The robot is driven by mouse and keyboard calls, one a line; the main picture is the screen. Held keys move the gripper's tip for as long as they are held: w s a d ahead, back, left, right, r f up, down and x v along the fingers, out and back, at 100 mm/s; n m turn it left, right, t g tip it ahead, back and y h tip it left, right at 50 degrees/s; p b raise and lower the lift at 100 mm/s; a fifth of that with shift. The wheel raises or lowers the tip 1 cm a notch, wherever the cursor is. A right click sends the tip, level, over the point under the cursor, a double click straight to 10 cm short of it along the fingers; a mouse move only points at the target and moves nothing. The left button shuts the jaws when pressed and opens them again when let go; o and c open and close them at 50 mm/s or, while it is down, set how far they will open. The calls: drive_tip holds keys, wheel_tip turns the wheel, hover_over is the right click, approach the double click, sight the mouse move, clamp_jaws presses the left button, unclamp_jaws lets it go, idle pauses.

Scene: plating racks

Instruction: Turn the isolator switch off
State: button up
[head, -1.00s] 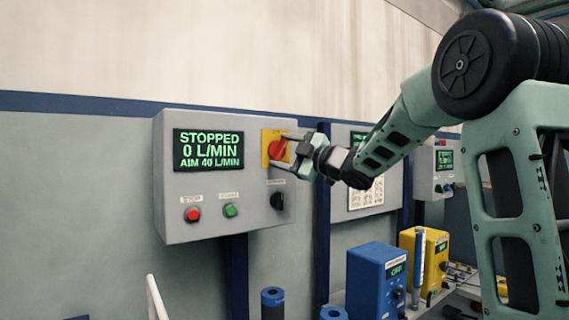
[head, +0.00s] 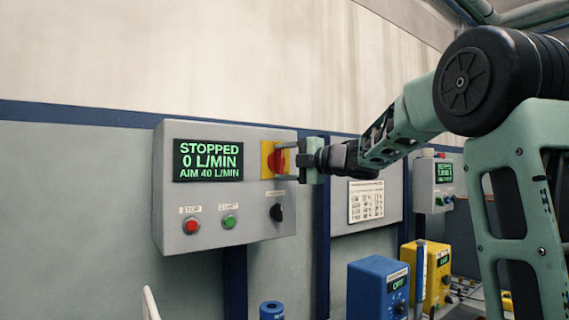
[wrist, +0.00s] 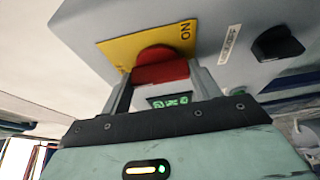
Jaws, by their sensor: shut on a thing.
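The isolator switch is a red rotary handle (head: 279,162) on a yellow plate (head: 266,148) at the upper right of the grey control box. My gripper (head: 286,160) reaches it from the right and is shut on the red handle. In the wrist view the red handle (wrist: 160,68) sits between the two fingers of my gripper (wrist: 163,82). The yellow plate (wrist: 125,50) behind it carries the word ON at its right corner. The fingers partly cover the handle in the head view, so its exact angle is hard to read there.
The control box (head: 240,218) has a screen (head: 208,160) reading STOPPED, 0 L/MIN, a red button (head: 191,226), a green button (head: 229,221) and a black knob (head: 276,212). Blue (head: 375,290) and yellow (head: 437,262) units stand below right.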

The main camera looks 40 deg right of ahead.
drive_tip(key=o, duration=1)
drive_tip(key=b+v, duration=0.3)
drive_tip(key=v, duration=1.4)
drive_tip(key=shift+s, duration=0.2)
